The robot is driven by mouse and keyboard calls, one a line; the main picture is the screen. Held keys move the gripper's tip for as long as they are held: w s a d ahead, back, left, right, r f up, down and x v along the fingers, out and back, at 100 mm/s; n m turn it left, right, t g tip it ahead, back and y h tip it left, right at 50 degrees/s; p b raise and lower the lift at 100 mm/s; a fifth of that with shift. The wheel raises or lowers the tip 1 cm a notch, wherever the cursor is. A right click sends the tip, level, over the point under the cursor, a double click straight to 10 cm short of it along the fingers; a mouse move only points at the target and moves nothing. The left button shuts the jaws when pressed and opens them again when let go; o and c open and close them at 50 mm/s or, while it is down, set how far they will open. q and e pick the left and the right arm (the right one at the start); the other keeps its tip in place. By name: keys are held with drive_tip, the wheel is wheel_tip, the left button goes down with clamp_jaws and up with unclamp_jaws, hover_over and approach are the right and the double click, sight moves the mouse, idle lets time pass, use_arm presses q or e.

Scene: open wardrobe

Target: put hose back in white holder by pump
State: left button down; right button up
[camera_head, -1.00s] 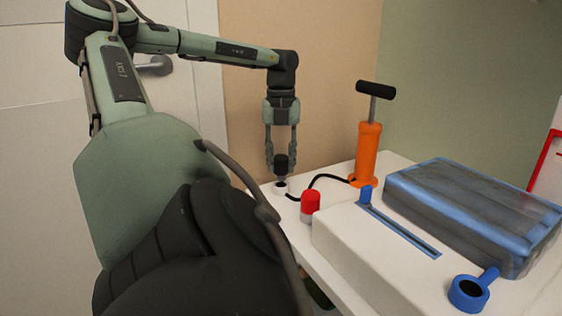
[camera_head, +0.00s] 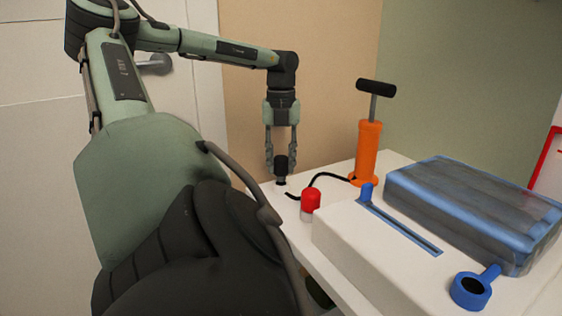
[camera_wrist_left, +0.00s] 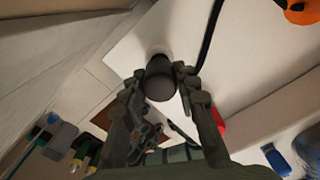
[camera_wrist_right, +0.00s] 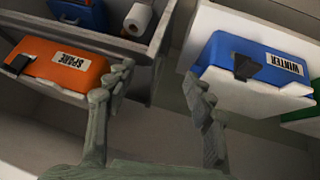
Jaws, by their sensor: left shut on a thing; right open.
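The orange pump (camera_head: 368,152) with a black T-handle stands upright on the white table. A black hose (camera_head: 327,176) runs from its base leftward across the tabletop. My left gripper (camera_head: 281,160) points down and is shut on the black hose end (camera_head: 281,167), a dark cylinder that also shows in the left wrist view (camera_wrist_left: 160,80). The hose end is upright at the table's left part. My right gripper (camera_wrist_right: 163,92) is open and empty in the right wrist view.
A red-topped item (camera_head: 310,199) stands close right of the hose end. A white case with a blue slot (camera_head: 405,233) and a clear blue bag (camera_head: 470,205) fill the right. The right wrist view shows an orange box (camera_wrist_right: 62,66) and a blue box (camera_wrist_right: 250,62).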

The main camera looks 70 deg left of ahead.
sight(281, 157)
use_arm(q)
drive_tip(key=shift+f+b, duration=0.9)
drive_tip(key=shift+f, duration=0.35)
drive_tip(key=c, duration=1.1)
unclamp_jaws()
drive_tip(key=shift+o, duration=0.2)
wheel_tip(281, 157, up, 12)
drive_tip(key=shift+r, duration=0.1)
